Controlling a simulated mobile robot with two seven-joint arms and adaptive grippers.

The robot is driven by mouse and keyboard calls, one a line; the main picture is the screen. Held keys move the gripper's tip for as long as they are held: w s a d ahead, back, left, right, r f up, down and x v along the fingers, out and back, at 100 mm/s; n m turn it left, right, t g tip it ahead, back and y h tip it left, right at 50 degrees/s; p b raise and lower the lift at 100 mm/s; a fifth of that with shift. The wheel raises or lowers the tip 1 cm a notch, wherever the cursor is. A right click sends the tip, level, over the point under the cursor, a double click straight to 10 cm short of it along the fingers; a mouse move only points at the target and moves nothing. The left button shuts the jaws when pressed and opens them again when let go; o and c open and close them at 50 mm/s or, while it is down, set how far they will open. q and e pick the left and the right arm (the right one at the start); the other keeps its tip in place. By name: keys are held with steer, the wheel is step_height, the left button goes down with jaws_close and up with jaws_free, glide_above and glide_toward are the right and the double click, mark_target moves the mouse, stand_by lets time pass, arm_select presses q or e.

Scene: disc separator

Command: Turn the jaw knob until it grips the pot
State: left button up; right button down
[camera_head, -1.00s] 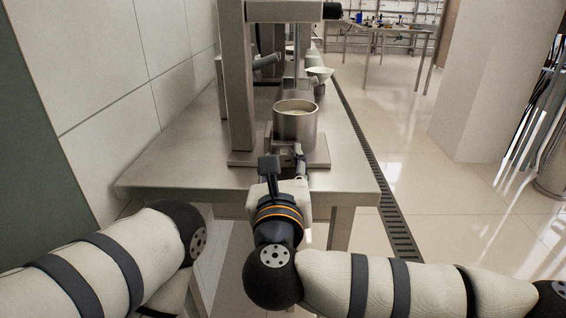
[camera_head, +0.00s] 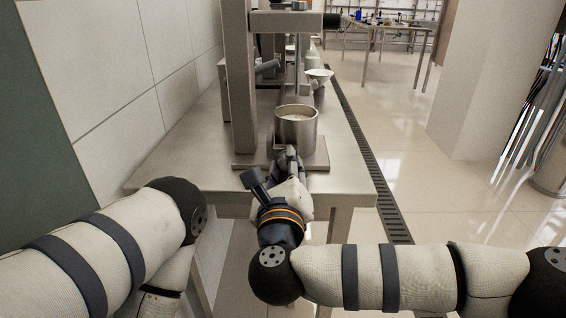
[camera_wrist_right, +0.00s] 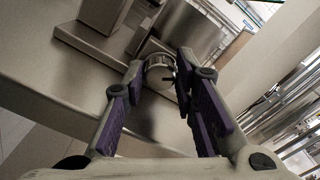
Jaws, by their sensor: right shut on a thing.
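The steel pot (camera_head: 296,132) stands upright on the base plate of the separator stand, with pale contents inside. It also shows in the right wrist view (camera_wrist_right: 186,32). The jaw knob (camera_wrist_right: 160,70) is a round metal piece in front of the pot, low down. My right gripper (camera_wrist_right: 160,73) is shut on the knob, one purple-padded finger on each side. In the head view my right gripper (camera_head: 289,157) is in front of the pot and hides the knob and jaw. I cannot tell whether the jaw touches the pot. My left gripper is out of view; only its arm shows.
The stand's column (camera_head: 239,90) rises left of the pot, with a crossbar (camera_head: 285,20) above. The steel table (camera_head: 190,155) has free room on its left part. A white funnel (camera_head: 320,76) is behind the pot. A wall runs along the left.

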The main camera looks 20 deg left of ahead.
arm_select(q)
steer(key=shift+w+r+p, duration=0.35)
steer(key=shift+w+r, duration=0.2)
arm_select(e)
steer(key=shift+n, duration=1.1)
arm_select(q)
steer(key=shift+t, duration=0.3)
arm_select(e)
steer(key=c, duration=1.3)
jaws_free()
steer(key=shift+f, duration=0.1)
steer(key=shift+f, duration=0.1)
